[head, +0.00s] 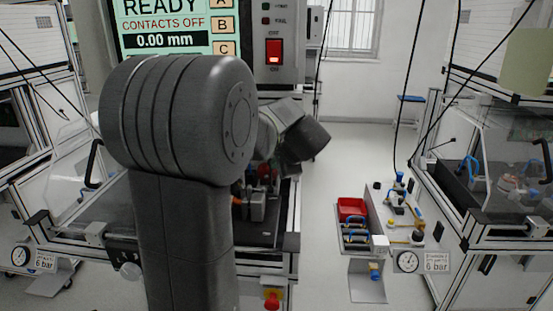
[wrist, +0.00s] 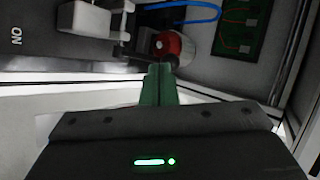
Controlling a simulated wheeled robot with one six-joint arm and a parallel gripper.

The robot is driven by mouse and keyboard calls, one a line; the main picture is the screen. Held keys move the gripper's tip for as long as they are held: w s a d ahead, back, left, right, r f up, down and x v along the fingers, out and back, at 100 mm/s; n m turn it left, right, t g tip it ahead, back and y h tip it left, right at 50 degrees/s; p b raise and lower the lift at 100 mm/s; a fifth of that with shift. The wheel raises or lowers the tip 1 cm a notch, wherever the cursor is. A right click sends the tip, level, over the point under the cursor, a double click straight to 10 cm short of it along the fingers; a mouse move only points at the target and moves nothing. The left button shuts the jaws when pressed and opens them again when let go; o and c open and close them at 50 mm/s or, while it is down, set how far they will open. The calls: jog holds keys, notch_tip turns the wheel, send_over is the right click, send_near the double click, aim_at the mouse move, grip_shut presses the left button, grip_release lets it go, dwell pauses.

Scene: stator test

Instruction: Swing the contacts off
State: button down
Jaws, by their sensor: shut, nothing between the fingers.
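The screen (head: 165,25) in the head view reads "READY", "CONTACTS OFF" and "0.00 mm". In the wrist view my gripper (wrist: 158,72) has its green fingers shut together with nothing between them. A red rounded part, seemingly a knob (wrist: 168,44), is just beyond the fingertips; whether they touch cannot be told. A light grey clamp-like part (wrist: 115,15) is to its left. "ON" lettering shows upside down on a grey plate (wrist: 50,30) at the far left. In the head view my arm covers much of the test station, and my fingers are hidden.
A red switch (head: 274,50) is on the panel beside the screen. In the wrist view a blue cable (wrist: 190,8) and a green board (wrist: 240,25) are beyond the fingers. A red bin (head: 351,208) stands on the right, with clear floor behind it.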

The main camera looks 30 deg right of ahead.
jog(key=shift+w+d+m+g+y+p, duration=0.2)
jog(key=shift+w+d+g+p, duration=0.35)
jog(key=shift+p, duration=1.25)
jog(key=shift+w+d+m+g+y+p, duration=0.1)
jog(key=shift+w+d+g+y+p, duration=0.5)
jog(key=shift+p, duration=1.2)
jog(key=shift+w+d+m+g+h+p, duration=0.1)
jog(key=shift+w+g+p, duration=0.25)
jog(key=shift+w+p, duration=1)
jog(key=shift+s+p, duration=0.45)
jog(key=shift+p, duration=0.05)
jog(key=v, duration=1.3)
jog(key=shift+s+d, duration=0.15)
jog(key=shift+s, duration=0.35)
